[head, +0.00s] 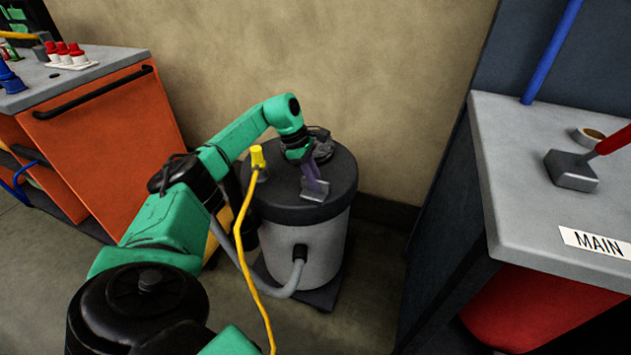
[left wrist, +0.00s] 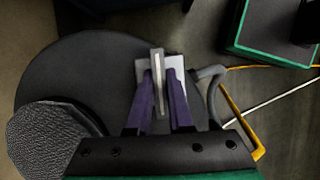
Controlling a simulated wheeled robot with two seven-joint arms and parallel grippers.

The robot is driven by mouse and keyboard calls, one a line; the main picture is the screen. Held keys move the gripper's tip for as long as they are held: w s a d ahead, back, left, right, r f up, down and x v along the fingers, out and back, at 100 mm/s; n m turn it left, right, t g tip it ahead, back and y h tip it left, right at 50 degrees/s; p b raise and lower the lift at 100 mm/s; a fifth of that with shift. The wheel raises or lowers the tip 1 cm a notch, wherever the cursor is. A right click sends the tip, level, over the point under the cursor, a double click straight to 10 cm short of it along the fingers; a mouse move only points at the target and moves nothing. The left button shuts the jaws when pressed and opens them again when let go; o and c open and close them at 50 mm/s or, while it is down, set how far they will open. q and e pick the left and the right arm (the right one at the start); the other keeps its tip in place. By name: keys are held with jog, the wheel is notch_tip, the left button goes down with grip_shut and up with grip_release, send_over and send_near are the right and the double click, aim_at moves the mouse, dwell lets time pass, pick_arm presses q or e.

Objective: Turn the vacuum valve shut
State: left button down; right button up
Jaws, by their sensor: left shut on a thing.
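The vacuum (head: 318,238) is a grey drum with a dark round lid (head: 285,207), standing on the floor by the wall. The valve seems to be the grey handle on the lid; its light plate (head: 316,192) shows below my fingers. My left gripper (head: 312,176) reaches down over the lid. In the left wrist view its purple fingers (left wrist: 160,88) are shut on the grey bar of the valve (left wrist: 157,65), with the light plate behind it. The fingers hide part of the valve, and I cannot tell its exact turn. My right gripper is not in view.
A yellow plug and cable (head: 242,235) rise at the lid's left side. A grey hose (head: 292,278) leaves the drum's front. An orange cabinet (head: 105,140) stands left. A grey bench (head: 540,205) with a red-handled tool (head: 575,172) stands right.

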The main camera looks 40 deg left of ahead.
pick_arm(q)
jog(key=c, duration=0.8)
grip_release()
jog(key=p+v, duration=0.2)
jog(key=v, duration=1.2)
jog(key=shift+a+r, duration=0.1)
jog(key=shift+r, duration=0.2)
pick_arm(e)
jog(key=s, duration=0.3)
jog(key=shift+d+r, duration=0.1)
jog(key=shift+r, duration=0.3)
